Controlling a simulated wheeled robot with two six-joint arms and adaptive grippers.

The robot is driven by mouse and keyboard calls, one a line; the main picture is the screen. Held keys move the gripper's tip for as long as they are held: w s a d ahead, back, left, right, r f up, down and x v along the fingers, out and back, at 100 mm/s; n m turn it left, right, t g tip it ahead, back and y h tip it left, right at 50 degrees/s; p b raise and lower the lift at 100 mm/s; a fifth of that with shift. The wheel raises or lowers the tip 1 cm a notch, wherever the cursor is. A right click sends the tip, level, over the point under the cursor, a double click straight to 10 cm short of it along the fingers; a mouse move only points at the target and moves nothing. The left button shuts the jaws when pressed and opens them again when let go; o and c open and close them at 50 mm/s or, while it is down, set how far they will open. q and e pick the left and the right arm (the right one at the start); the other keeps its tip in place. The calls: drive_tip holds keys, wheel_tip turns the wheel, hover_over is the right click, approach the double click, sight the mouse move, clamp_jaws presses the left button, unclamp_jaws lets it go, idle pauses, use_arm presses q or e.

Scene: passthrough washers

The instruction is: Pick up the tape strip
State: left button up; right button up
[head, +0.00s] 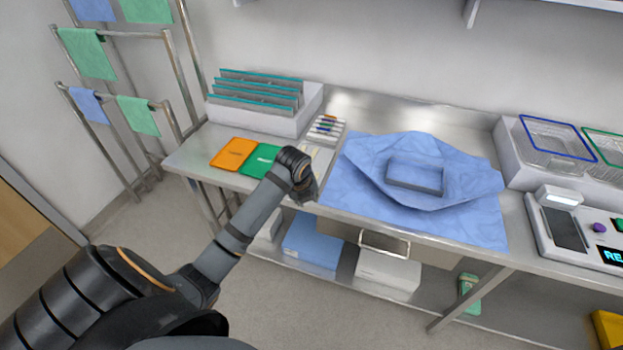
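My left gripper (308,190) is at the front edge of the steel table, between the green packet and the blue wrap. It points down and is seen from behind, so its fingers are mostly hidden and I cannot tell whether it is open or shut. A pale strip-like patch (317,152) shows on the table just beyond the gripper. It may be the tape strip, but the arm partly covers that spot. My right gripper is not in view.
Orange (233,152) and green (259,160) packets lie left of the gripper. A small rack (326,129) stands behind it. Blue wrap (462,217) with a grey tray (415,177) lies right. A file rack (258,119) stands back left, and a device (565,232) right.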

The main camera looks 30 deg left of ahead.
use_arm(q)
drive_tip(key=w+a+r+m, duration=0.4)
drive_tip(key=w+r+m, duration=0.1)
drive_tip(key=r+m, duration=0.15)
drive_tip(key=shift+m, duration=0.45)
drive_tip(key=p+x, duration=0.1)
drive_tip(key=x, duration=0.4)
drive_tip(key=shift+d+f, duration=0.1)
drive_tip(key=shift+f, duration=0.2)
drive_tip(key=x, duration=0.1)
drive_tip(key=p+x, duration=0.1)
drive_tip(key=x, duration=0.3)
drive_tip(key=shift+s+d+p, duration=0.15)
drive_tip(key=shift+s+p, duration=0.15)
drive_tip(key=shift+w+f, duration=0.1)
drive_tip(key=shift+f, duration=0.15)
drive_tip(key=c, duration=0.5)
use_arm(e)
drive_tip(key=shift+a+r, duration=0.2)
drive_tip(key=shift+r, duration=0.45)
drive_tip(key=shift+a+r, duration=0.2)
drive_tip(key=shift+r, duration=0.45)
